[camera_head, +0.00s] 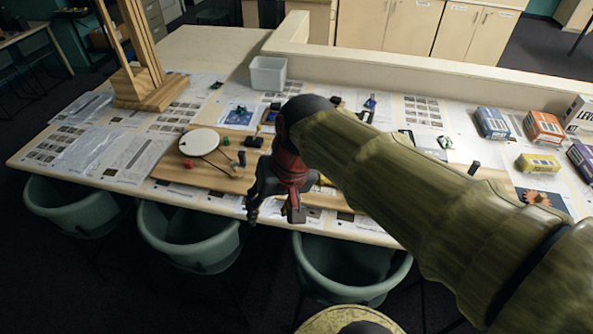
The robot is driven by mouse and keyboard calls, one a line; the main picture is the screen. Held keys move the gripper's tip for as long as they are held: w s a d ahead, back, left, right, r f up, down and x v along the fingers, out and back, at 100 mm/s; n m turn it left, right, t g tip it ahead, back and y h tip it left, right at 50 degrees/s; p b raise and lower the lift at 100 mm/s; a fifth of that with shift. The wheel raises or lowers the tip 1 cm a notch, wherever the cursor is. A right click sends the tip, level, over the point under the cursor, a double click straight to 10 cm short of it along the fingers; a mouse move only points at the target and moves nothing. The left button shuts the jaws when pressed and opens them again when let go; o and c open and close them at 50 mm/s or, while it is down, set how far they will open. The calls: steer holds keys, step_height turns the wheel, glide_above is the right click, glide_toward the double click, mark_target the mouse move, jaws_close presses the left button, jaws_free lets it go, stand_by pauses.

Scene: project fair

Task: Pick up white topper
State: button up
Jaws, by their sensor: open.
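A flat round white disc (200,142) lies on a wooden board (222,178) on the left half of the table. It is the only white piece of that kind I can make out, but I cannot tell for sure that it is the white topper. My gripper (275,212) is dark red and black, and it is open and points down above the table's front edge. It is to the right of the disc and nearer to me, apart from it. Nothing shows between the fingers. My arm hides part of the table's middle and right.
A small red block (188,163) and a green block (226,140) sit by the disc. A grey bin (267,72) stands at the back, a wooden tower (150,92) at the left. Boxes, including an orange box (543,126), stand at the right. Green chairs (190,240) line the front.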

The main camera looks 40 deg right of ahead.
steer(key=w+d+f+m+g+y+b, duration=0.1)
steer(key=w+d+f+m+y, duration=0.25)
steer(key=w+d+m, duration=0.35)
steer(key=w+d+f+m+y, duration=0.3)
steer(key=w+d+f+m, duration=0.15)
steer(key=w, duration=0.35)
steer(key=w+d+f+m+t+y, duration=0.1)
steer(key=d+f+m+t, duration=0.1)
steer(key=d, duration=0.5)
steer(key=w+d+f+m+t+y, duration=0.1)
steer(key=w+d+f+m+t, duration=0.1)
steer(key=d+f+m, duration=0.2)
steer(key=w+d+f+m+t+y+b, duration=0.1)
steer(key=d+f+m+t, duration=0.1)
steer(key=d+f, duration=0.5)
steer(key=shift+w+d+m+y, duration=0.2)
steer(key=shift+d+m, duration=0.25)
steer(key=shift+d, duration=0.45)
steer(key=shift+w+d+m+y, duration=0.15)
steer(key=shift+d+m, duration=0.25)
steer(key=shift+d, duration=0.45)
steer(key=shift+b+x, duration=1)
steer(key=shift+x, duration=2.85)
steer(key=shift+w+r, duration=0.1)
steer(key=c, duration=1)
steer(key=shift+o, duration=0.2)
